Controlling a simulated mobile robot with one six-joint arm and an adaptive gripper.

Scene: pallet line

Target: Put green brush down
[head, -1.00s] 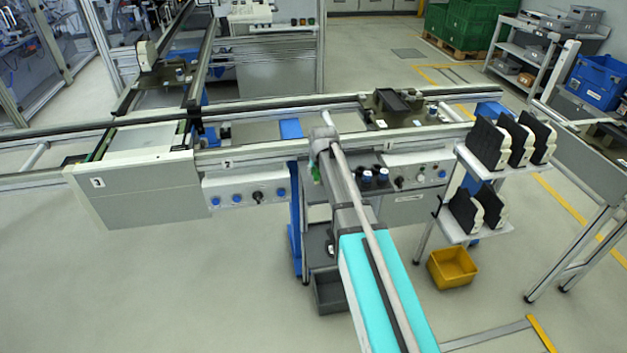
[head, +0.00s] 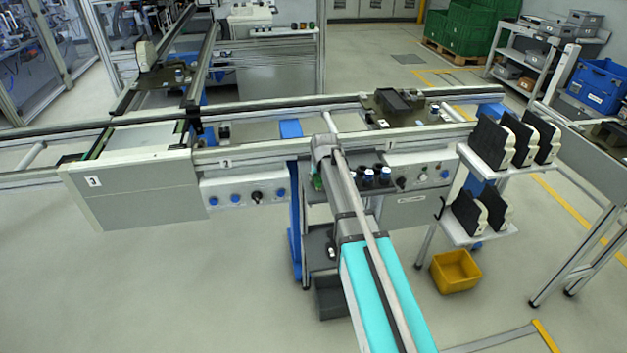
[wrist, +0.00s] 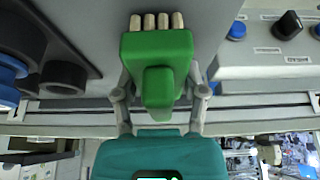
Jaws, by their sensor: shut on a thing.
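The green brush (wrist: 160,60) fills the middle of the wrist view. It has a green body and a row of several pale tufts along its top edge. My gripper (wrist: 160,92) is shut on it, with one finger at each side. A grey flat surface (wrist: 215,30) lies behind the brush; I cannot tell whether they touch. In the head view, only a small green piece of the brush (head: 318,182) shows beside my wrist, above a grey shelf under the conveyor. My arm hides the rest.
Dark round holders with blue-topped items (head: 369,177) stand just right of my wrist. The conveyor rail (head: 240,157) and a knob panel (head: 245,192) are close behind and left. A rack with black-and-white parts (head: 490,140) and a yellow bin (head: 455,271) stand to the right.

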